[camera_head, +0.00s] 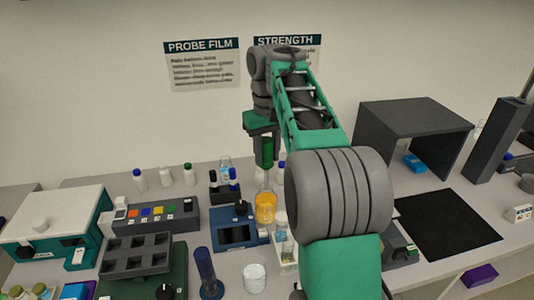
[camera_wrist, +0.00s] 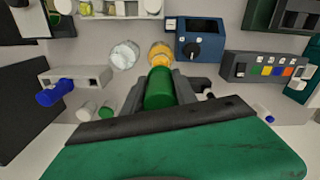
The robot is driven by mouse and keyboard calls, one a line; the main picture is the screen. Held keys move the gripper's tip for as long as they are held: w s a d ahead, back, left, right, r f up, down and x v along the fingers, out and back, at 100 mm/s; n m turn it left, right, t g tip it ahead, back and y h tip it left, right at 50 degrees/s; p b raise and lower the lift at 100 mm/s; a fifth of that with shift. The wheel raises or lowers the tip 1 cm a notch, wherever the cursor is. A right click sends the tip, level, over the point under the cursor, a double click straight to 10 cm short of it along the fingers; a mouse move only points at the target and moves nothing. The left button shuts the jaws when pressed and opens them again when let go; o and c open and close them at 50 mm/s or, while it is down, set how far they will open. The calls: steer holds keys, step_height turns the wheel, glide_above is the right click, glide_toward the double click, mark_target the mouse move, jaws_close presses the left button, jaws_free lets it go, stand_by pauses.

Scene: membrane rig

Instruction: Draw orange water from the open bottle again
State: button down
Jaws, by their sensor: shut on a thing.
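My gripper (camera_head: 265,140) points down and is shut on a green cylindrical tool (camera_head: 267,154), which looks like a pipette or dropper. In the wrist view the green tool (camera_wrist: 159,92) sits between the two grey fingers. A clear bottle with orange water (camera_head: 265,208) stands upright below the tool, with no cap visible. The orange bottle also shows in the wrist view (camera_wrist: 160,55), just beyond the tool's end. The tool's lower tip is too small to make out, so I cannot tell whether it is inside the bottle neck.
A dark blue device (camera_head: 236,230) stands just left of the bottle. A clear beaker (camera_head: 254,277) stands nearer the front, by a blue cylinder (camera_head: 207,270). A grey panel with coloured buttons (camera_head: 158,214) is farther left. A dark open-fronted box (camera_head: 414,125) and black mat (camera_head: 446,222) lie right.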

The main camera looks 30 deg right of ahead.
mark_target(267, 164)
steer(key=shift+f+b, duration=2.45)
steer(key=shift+f, duration=0.45)
steer(key=c, duration=1.6)
jaws_free()
jaws_close()
steer(key=shift+f, duration=0.15)
